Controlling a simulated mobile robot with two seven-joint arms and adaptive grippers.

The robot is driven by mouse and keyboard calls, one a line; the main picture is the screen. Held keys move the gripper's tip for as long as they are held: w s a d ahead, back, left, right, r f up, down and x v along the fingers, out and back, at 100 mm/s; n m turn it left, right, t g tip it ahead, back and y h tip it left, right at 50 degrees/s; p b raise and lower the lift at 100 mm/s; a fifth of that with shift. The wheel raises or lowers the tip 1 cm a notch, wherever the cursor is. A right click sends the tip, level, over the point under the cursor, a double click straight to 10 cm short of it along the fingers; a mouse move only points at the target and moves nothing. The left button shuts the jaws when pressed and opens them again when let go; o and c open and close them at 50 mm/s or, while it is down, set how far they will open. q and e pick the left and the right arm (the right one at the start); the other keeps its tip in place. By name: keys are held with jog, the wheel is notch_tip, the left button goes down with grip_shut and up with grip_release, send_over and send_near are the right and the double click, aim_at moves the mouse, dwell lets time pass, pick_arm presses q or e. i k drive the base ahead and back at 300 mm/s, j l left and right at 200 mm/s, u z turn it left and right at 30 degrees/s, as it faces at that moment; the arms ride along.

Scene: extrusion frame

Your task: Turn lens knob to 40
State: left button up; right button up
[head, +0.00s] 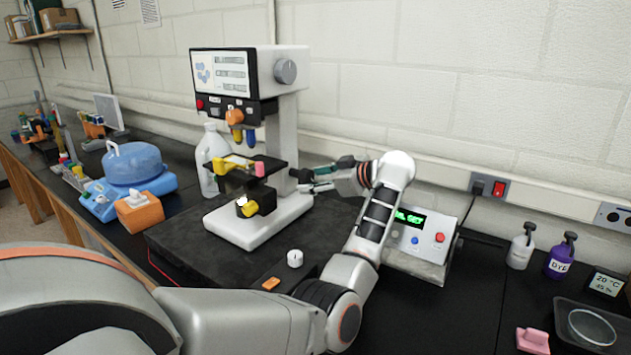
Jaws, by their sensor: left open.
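The microscope (293,115) stands on a dark slab, with a screen (222,72) on its head. A round grey knob (285,71) sits on the right side of its head. Coloured lenses hang below, and yellow knobs show by the stage (222,171) and the base. No scale or number on any knob is readable, and I cannot tell which is the lens knob. My left gripper (306,180) is open, to the right of the microscope's lower column, with fingers pointing left at a small dark part there. Contact cannot be made out. My right gripper is not in view.
A control box (420,240) with a green display stands right of my left arm. A small white cylinder (295,258) is on the slab's front. A blue-lidded device (133,165) and orange box (139,211) are left. Bottles (560,258) and a dish (592,328) are right.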

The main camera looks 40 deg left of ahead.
aim_at(234, 116)
jog(key=k+l, duration=0.15)
jog(key=k, duration=0.65)
jog(key=k+u, duration=0.1)
jog(key=u, duration=1.25)
